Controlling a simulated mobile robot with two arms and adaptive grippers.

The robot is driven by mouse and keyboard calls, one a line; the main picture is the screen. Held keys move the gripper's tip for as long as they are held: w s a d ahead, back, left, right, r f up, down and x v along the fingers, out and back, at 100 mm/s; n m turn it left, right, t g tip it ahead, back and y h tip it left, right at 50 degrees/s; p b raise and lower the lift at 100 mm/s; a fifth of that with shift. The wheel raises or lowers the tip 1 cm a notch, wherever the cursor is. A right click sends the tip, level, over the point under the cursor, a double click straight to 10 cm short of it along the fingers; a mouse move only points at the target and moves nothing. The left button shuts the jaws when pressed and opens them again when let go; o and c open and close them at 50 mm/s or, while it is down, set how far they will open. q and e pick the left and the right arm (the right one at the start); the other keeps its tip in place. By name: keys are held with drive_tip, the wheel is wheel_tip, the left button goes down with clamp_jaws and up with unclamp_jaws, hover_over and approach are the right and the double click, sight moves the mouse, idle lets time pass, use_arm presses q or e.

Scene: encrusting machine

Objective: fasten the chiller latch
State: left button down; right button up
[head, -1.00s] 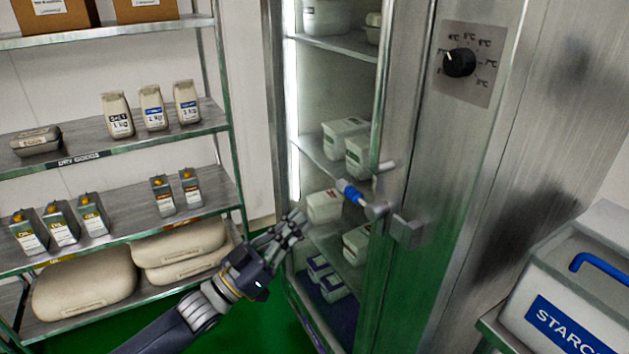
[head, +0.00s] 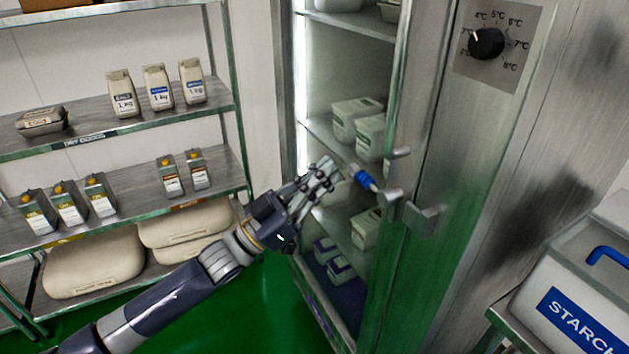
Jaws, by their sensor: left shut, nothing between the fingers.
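The chiller latch (head: 388,197) is a metal lever with a blue grip (head: 364,179), mounted at the edge of the chiller's glass door. The lever points up and to the left, with a metal keeper block (head: 421,217) to its right on the steel front. My left gripper (head: 328,172) is shut and empty. In the picture its fingertips are just left of the blue grip, with a small gap between them. The chiller (head: 476,150) is a tall steel cabinet with lit shelves behind the glass. My right gripper is not in view.
A temperature dial (head: 486,42) sits on the chiller front above the latch. A dry goods rack (head: 110,142) with bags, cartons and sacks stands at left. A starch bin (head: 575,300) stands at lower right. Green floor (head: 255,320) shows below my arm.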

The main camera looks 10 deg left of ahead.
sight(350, 174)
use_arm(q)
drive_tip(key=p+x, duration=0.2)
drive_tip(key=x, duration=0.4)
drive_tip(key=shift+w+d+f, duration=0.1)
drive_tip(key=shift+d+f, duration=0.05)
drive_tip(key=shift+f, duration=2.05)
drive_tip(key=shift+w+f+n+t+y, duration=0.15)
drive_tip(key=shift+n+t+y, duration=0.1)
drive_tip(key=shift+n, duration=0.25)
drive_tip(key=shift+s+f+n+t+y, duration=0.15)
drive_tip(key=shift+n+t+y, duration=0.1)
drive_tip(key=shift+n, duration=0.25)
